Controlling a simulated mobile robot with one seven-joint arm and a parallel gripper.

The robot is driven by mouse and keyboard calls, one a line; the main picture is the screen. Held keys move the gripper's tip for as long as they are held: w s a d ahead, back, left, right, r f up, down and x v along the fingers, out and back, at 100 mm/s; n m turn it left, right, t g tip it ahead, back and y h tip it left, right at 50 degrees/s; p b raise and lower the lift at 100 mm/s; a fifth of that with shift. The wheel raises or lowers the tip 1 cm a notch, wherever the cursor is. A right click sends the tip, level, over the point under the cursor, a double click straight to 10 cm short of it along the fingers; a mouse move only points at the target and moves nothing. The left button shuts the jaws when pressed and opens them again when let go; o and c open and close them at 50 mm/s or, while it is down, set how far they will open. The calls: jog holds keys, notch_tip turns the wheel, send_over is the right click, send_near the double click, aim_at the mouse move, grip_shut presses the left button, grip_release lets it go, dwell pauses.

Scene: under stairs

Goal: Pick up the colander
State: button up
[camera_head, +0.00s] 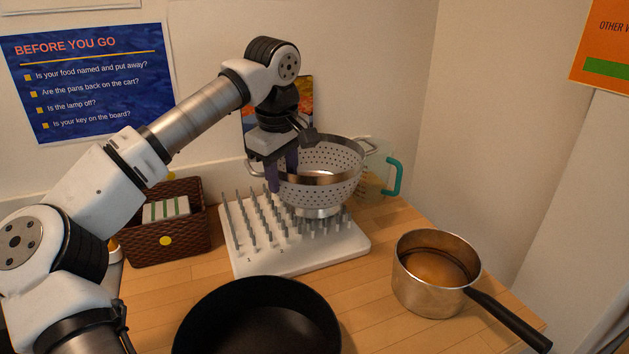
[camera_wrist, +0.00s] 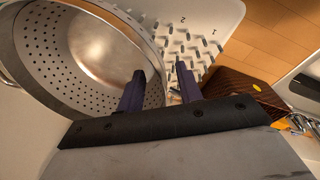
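The grey metal colander (camera_head: 338,188), with a perforated wall and loop handles, sits upright on the white pegged board. In the wrist view the colander (camera_wrist: 58,58) fills the upper left, and its shiny inside shows. My gripper (camera_head: 283,180) is pointing down at the colander's left rim. In the wrist view my gripper (camera_wrist: 160,71) has its two dark purple fingers apart, one over the colander's inside and one outside, with the rim running between them. I cannot tell whether either finger touches the wall.
The pegged board (camera_head: 300,262) stands on the wooden counter. A brown basket (camera_head: 165,243) is to its left, a black pan (camera_head: 258,320) in front, a saucepan (camera_head: 408,290) at right. A teal-handled jug (camera_head: 394,178) stands close behind the colander.

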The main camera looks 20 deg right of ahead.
jog(key=shift+w+f, duration=0.1)
jog(key=shift+f, duration=0.55)
grip_shut()
jog(key=shift+r, duration=0.1)
dwell(0.8)
